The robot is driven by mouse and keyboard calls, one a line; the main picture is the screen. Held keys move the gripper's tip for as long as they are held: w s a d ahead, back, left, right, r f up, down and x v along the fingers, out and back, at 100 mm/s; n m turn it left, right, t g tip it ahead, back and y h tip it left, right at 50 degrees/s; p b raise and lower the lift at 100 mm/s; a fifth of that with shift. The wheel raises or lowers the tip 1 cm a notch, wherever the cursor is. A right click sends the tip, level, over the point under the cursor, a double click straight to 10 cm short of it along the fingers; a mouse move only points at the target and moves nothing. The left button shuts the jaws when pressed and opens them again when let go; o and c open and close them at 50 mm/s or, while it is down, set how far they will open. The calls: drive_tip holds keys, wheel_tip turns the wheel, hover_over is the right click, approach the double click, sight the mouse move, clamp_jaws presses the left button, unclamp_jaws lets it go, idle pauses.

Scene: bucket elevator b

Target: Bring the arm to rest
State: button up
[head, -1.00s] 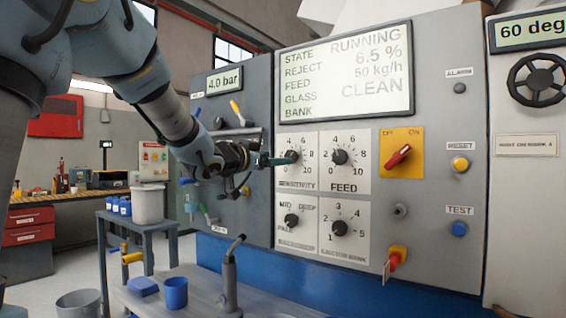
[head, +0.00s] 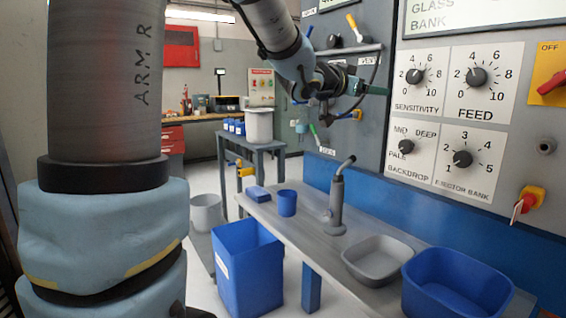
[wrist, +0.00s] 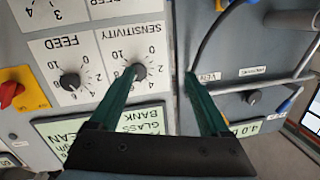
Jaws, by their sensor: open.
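My gripper (head: 386,91) is at the front of the grey machine panel, just left of the SENSITIVITY knob (head: 414,76) in the head view, with a small gap between them. In the wrist view my gripper (wrist: 163,72) has its two green fingers spread with nothing between them. There the left fingertip overlaps the black SENSITIVITY knob (wrist: 136,72) in the picture. The FEED knob (wrist: 70,82) is farther left. My arm reaches in from the top of the head view.
A bench (head: 325,243) below carries a blue cup (head: 287,203), a grey post (head: 337,200), a grey basin (head: 378,262) and a blue tub (head: 455,285). A blue bin (head: 247,268) stands on the floor. A rail (head: 345,50) and a cable are near my gripper.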

drive_tip(key=w+a+f+n+y+p, duration=0.2)
drive_tip(key=a+f+n+y, duration=0.65)
drive_tip(key=a+f, duration=0.8)
drive_tip(key=s+a+f+n+g+y+p, duration=0.1)
drive_tip(key=s+a+f+g+y, duration=0.1)
drive_tip(key=s+a+f+g, duration=0.2)
drive_tip(key=s+a+f+n+g+y+p, duration=0.1)
drive_tip(key=s+a+f+n+g+y, duration=0.1)
drive_tip(key=s+a+f, duration=0.6)
drive_tip(key=s+a+g+y, duration=0.1)
drive_tip(key=s+a+g, duration=0.1)
drive_tip(key=s, duration=0.4)
drive_tip(key=shift+s+a+g, duration=0.3)
drive_tip(key=shift+s+a, duration=0.05)
drive_tip(key=shift+a, duration=0.5)
idle(3.7)
